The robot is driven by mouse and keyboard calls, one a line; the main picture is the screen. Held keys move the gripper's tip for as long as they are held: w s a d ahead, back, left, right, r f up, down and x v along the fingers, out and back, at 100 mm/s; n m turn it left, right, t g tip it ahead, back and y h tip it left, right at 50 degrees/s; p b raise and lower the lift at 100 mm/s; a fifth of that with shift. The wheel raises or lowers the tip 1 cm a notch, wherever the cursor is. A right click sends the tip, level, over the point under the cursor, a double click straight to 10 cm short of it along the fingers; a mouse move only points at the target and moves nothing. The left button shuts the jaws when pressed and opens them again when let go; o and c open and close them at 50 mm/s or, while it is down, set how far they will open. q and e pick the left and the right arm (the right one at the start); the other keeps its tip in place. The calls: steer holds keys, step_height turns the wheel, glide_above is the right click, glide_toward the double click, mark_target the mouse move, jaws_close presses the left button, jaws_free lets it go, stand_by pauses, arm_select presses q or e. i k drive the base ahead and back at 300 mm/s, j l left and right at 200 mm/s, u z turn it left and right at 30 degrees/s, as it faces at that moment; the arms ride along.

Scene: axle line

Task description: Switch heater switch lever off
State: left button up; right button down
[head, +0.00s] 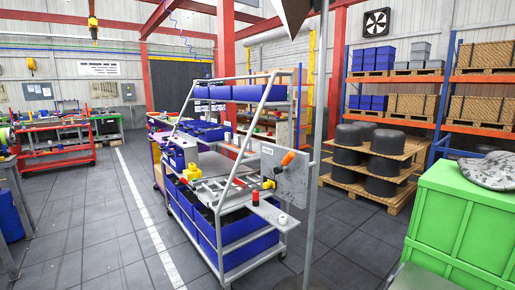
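A grey panel (297,181) is fixed at the right end of a metal shelf cart in the middle of the head view. An orange-red handle (288,158) sticks out from the upper part of the panel and slants up to the right. It looks like a lever, but I cannot read any label that names it as the heater switch. A small yellow part (268,184) sits lower on the panel's left side. Neither of my grippers is in view.
The cart carries blue bins (250,235). A thin grey pole (319,130) stands in front, just right of the panel. A green crate (455,215) with a cap (490,171) is at the right. Dark tubs (383,165) stand on pallets behind. Floor left of the cart is clear.

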mark_target(288, 159)
steer(key=i+j, duration=0.3)
steer(key=i+j+z, duration=0.1)
steer(key=i+j, duration=0.2)
steer(key=j, duration=0.2)
steer(key=i+j, duration=0.25)
steer(key=j, duration=0.2)
steer(key=i+j+z, duration=0.1)
steer(key=i+j, duration=0.2)
steer(key=j, duration=0.15)
